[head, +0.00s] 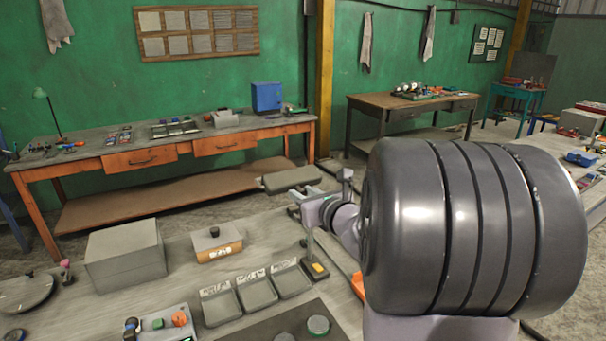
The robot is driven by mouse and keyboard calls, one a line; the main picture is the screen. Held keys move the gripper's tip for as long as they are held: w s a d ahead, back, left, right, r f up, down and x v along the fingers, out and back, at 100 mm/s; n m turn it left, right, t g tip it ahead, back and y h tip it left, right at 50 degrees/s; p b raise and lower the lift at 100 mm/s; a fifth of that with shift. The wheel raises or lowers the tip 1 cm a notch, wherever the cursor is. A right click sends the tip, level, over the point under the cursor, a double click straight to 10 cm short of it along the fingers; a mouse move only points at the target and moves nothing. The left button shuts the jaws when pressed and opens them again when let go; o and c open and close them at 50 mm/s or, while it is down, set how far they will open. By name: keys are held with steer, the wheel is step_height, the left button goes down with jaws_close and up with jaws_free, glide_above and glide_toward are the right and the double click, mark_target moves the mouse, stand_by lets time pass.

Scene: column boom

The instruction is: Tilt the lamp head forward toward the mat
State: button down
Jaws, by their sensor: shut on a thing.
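The lamp stands on the near bench. Its long grey lamp head (288,179) lies roughly level at the top, pointing left. Its thin post runs down to a small dark base with a yellow label (316,269). My gripper (308,203) reaches in from the right at the top of the post, just below and right of the head. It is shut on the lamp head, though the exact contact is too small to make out. The dark mat (251,333) lies at the bottom edge, in front of the lamp, partly out of frame.
Three grey trays (256,291) lie left of the lamp base. Behind them are a wood-fronted box (218,248) and a large grey box (126,254). Round pieces (318,325) lie on the mat. My large dark arm link hides the right side.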

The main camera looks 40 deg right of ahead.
mark_target(297, 184)
step_height(297, 184, up, 4)
steer(key=g+y+p, duration=0.1)
steer(key=g+p, duration=0.2)
steer(key=p, duration=1)
steer(key=shift+g, duration=0.4)
steer(key=p, duration=0.3)
steer(key=g+p, duration=0.1)
steer(key=p, duration=0.2)
steer(key=shift+w+r+g+y, duration=0.1)
steer(key=shift+r+g+y, duration=0.2)
steer(key=shift+r, duration=0.05)
steer(key=g+p, duration=0.1)
steer(key=p, duration=0.7)
steer(key=shift+w+r+g, duration=0.2)
steer(key=shift+r+g, duration=0.1)
steer(key=shift+g, duration=0.1)
steer(key=p, duration=0.3)
steer(key=g+p, duration=0.1)
steer(key=p, duration=0.3)
steer(key=shift+w+d+f+g+y, duration=0.1)
steer(key=shift+w+g+y, duration=0.1)
steer(key=shift+g+y, duration=0.15)
steer(key=shift+f+p, duration=0.2)
steer(key=shift+p, duration=0.4)
steer(key=c, duration=1.1)
jaws_free()
